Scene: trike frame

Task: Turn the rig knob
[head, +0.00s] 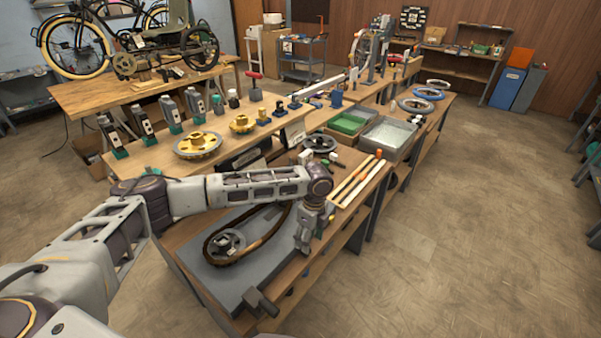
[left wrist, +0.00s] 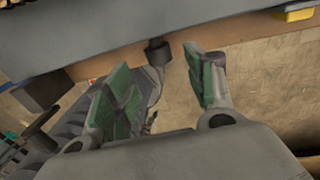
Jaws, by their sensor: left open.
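The rig is a grey plate (head: 200,262) on the workbench with a belt loop and a grey pulley (head: 228,244) on it. A small dark cylindrical knob (left wrist: 158,52) shows in the left wrist view at the plate's edge, between and just beyond my fingers. My left gripper (head: 303,246) hangs over the plate's right edge, pointing down; it is open, with green pads (left wrist: 160,88) apart and nothing between them. In the head view the gripper seems to hide the knob. My right gripper is not in view.
A dark block with a handle (head: 261,303) juts from the plate's front corner. Gears (head: 198,145) and several bottle-like tools stand on the far bench. The floor at right (head: 460,220) is clear.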

